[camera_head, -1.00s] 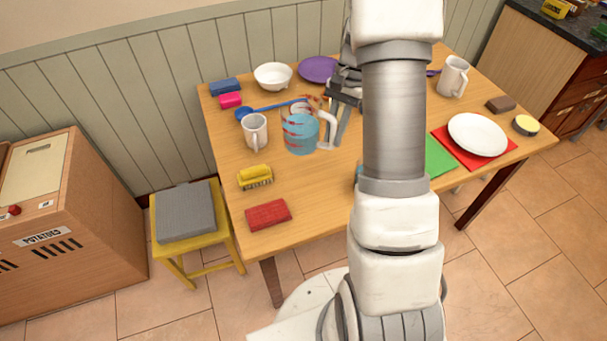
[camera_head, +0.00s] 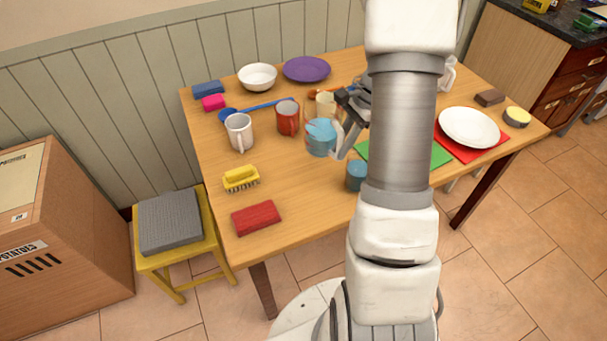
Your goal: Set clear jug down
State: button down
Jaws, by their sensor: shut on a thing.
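The clear jug (camera_head: 320,140), bluish and see-through, is near the table's middle, left of my arm. It looks upright, with its pale handle on its right side. My gripper (camera_head: 343,137) is shut on the jug at the handle side. My arm hides part of the gripper, and I cannot tell whether the jug's base touches the wooden table (camera_head: 300,185).
A red mug (camera_head: 288,118) and a cream mug (camera_head: 326,103) stand close behind the jug. A white mug (camera_head: 239,131) is to the left, a blue cup (camera_head: 356,176) in front, and a green mat (camera_head: 440,153) to the right. The table's front middle is clear.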

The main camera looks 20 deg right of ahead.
jog(key=shift+w+a+f+b, duration=0.2)
jog(key=shift+w+a+f, duration=0.15)
jog(key=shift+a+f, duration=1.05)
jog(key=shift+w+a+f+b, duration=0.2)
jog(key=shift+w+a+f, duration=0.15)
jog(key=shift+a+f, duration=1)
jog(key=shift+w+a+f+b, duration=0.2)
jog(key=shift+w+a+f, duration=0.15)
jog(key=shift+a+f, duration=1.05)
jog(key=shift+d+f, duration=0.3)
jog(key=shift+f, duration=0.15)
jog(key=c, duration=0.8)
grip_release()
jog(key=shift+r, duration=0.2)
